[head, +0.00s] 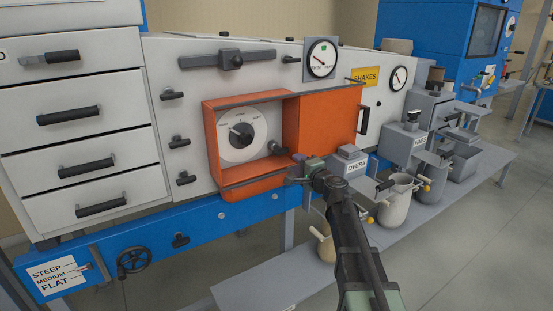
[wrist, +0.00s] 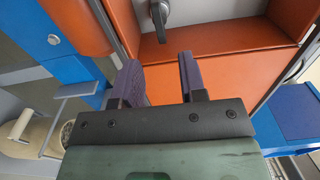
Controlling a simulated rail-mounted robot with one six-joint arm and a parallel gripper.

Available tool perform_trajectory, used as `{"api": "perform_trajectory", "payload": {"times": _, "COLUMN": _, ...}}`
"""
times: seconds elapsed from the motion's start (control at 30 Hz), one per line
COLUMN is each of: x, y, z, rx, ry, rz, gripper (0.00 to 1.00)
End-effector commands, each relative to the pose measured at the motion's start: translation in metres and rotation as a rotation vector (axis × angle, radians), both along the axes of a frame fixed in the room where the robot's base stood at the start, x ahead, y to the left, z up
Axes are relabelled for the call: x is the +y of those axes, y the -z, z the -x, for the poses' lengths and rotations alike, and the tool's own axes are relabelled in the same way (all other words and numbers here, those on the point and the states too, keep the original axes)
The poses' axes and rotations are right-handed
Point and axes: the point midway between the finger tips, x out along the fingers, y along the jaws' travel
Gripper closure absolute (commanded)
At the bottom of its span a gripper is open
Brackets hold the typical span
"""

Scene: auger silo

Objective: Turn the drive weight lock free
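An orange open-fronted box (head: 211,149) on the white machine holds a white dial (head: 242,151) with a dark knob (head: 240,132). A small dark grey handle (head: 279,149) sits to the lower right of the dial; it may be the drive weight lock, but no label for it is readable. In the wrist view a grey handle (wrist: 159,16) shows at the top, ahead of the fingers, probably the same one. My gripper (head: 297,179) is at the box's lower front edge, below that handle. In the wrist view its purple fingers (wrist: 160,75) are apart with nothing between them.
The orange panel (head: 344,124) is right of the box opening. A grey block marked OVERS (head: 350,163) stands close right of my gripper, with metal pots (head: 394,205) beyond. A blue rail (head: 200,224) with a handwheel (head: 133,260) runs below. Space before the box is free.

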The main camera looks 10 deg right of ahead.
Motion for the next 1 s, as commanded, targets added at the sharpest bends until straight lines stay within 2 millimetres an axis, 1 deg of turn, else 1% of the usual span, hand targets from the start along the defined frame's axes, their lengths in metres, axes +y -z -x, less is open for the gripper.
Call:
{"api": "perform_trajectory", "payload": {"times": 0.17, "x": 0.001, "y": 0.000, "z": -0.003, "rx": 0.001, "ry": 0.004, "rz": 0.004, "gripper": 0.62}}
{"api": "perform_trajectory", "payload": {"times": 0.27, "x": 0.005, "y": 0.000, "z": -0.014, "rx": 0.001, "ry": 0.003, "rz": 0.005, "gripper": 0.62}}
{"api": "perform_trajectory", "payload": {"times": 0.37, "x": 0.012, "y": 0.000, "z": -0.033, "rx": 0.001, "ry": 0.002, "rz": 0.005, "gripper": 0.62}}
{"api": "perform_trajectory", "payload": {"times": 0.5, "x": 0.025, "y": 0.000, "z": -0.065, "rx": 0.001, "ry": 0.002, "rz": 0.006, "gripper": 0.62}}
{"api": "perform_trajectory", "payload": {"times": 0.6, "x": 0.035, "y": 0.000, "z": -0.085, "rx": 0.001, "ry": 0.000, "rz": 0.006, "gripper": 0.62}}
{"api": "perform_trajectory", "payload": {"times": 0.7, "x": 0.040, "y": 0.000, "z": -0.097, "rx": 0.002, "ry": 0.002, "rz": 0.006, "gripper": 0.62}}
{"api": "perform_trajectory", "payload": {"times": 0.8, "x": 0.042, "y": 0.000, "z": -0.100, "rx": 0.002, "ry": 0.002, "rz": 0.006, "gripper": 0.62}}
{"api": "perform_trajectory", "payload": {"times": 0.97, "x": 0.042, "y": 0.000, "z": -0.099, "rx": 0.002, "ry": 0.002, "rz": 0.006, "gripper": 0.62}}
{"api": "perform_trajectory", "payload": {"times": 1.0, "x": 0.042, "y": 0.000, "z": -0.099, "rx": 0.002, "ry": 0.002, "rz": 0.006, "gripper": 0.66}}
